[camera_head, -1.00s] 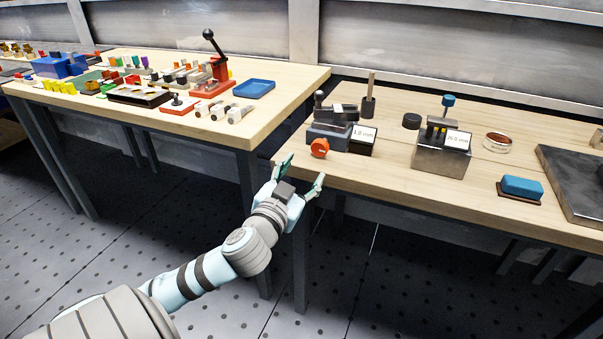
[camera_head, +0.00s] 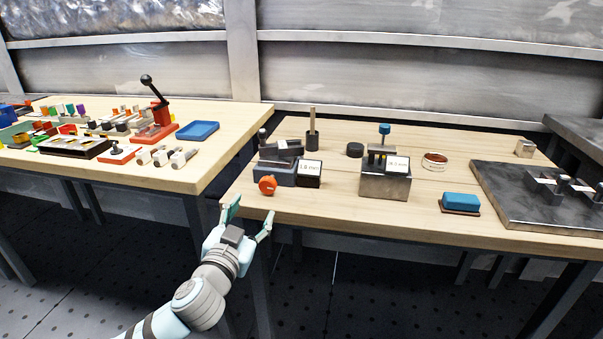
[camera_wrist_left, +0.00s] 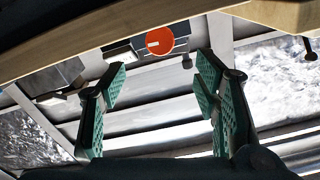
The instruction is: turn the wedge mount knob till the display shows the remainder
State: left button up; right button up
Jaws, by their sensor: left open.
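The wedge mount (camera_head: 274,172) is a dark grey block near the left front of the right-hand table. Its orange-red round knob (camera_head: 267,185) faces the table's front edge. A small display (camera_head: 310,167) beside it is blurred; it seems to read 1.0 mm. My left gripper (camera_head: 249,212) is open and empty, just in front of the table edge, short of the knob and apart from it. In the left wrist view the knob (camera_wrist_left: 160,40), with a white mark, appears between and beyond the open fingers (camera_wrist_left: 163,75). My right gripper is not in view.
Right of the mount stands a metal block (camera_head: 384,185) with a blue-topped knob and its own display. A blue block (camera_head: 460,202) and a dark metal plate (camera_head: 530,205) lie farther right. The left table (camera_head: 225,150) holds many small parts. A gap separates the tables.

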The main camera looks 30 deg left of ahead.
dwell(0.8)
